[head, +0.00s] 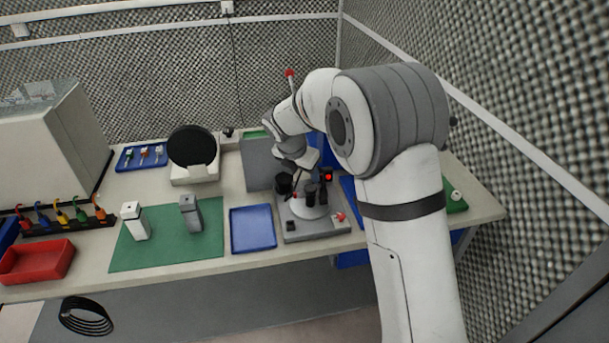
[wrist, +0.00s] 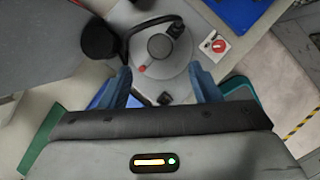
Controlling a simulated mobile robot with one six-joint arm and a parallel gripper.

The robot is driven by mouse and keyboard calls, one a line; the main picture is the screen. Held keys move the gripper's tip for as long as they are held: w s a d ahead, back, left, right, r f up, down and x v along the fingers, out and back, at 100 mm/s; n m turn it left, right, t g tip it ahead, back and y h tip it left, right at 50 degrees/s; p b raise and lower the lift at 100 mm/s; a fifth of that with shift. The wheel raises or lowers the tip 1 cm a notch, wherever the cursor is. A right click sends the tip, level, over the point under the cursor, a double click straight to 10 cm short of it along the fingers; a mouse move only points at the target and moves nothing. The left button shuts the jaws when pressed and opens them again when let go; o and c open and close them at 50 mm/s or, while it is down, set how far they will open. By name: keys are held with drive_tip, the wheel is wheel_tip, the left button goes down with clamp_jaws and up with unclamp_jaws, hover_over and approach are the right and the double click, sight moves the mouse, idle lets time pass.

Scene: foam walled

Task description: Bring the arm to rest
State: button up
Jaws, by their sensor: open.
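My gripper (wrist: 160,69) is open, with its two blue fingers apart and nothing seen between the tips in the wrist view. It points down above a grey device (head: 316,228) on the bench. In the wrist view the device's round grey top (wrist: 160,50) lies just beyond the fingertips; whether they touch it I cannot tell. In the head view my arm reaches over the bench from the right, bent downward at its far end. The fingers are hard to make out there among dark parts of the device.
A blue tray (head: 252,229) lies left of the device. A green mat (head: 165,252) bears two small upright blocks. A red bin (head: 37,262), a rack of coloured tools (head: 62,219) and a round black disc on a stand (head: 191,147) stand farther left. Foam walls close in behind and right.

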idle(0.3)
drive_tip(key=s+d+r+m, duration=1)
drive_tip(key=s+d+m, duration=0.3)
drive_tip(key=m, duration=0.1)
drive_tip(key=s+d+m+y, duration=0.1)
drive_tip(key=s+d+m, duration=0.2)
drive_tip(key=s+m, duration=0.5)
drive_tip(key=s+d+m+y, duration=0.1)
drive_tip(key=s+d+m, duration=0.3)
drive_tip(key=s+m, duration=0.4)
drive_tip(key=s, duration=0.4)
drive_tip(key=shift+d, duration=0.25)
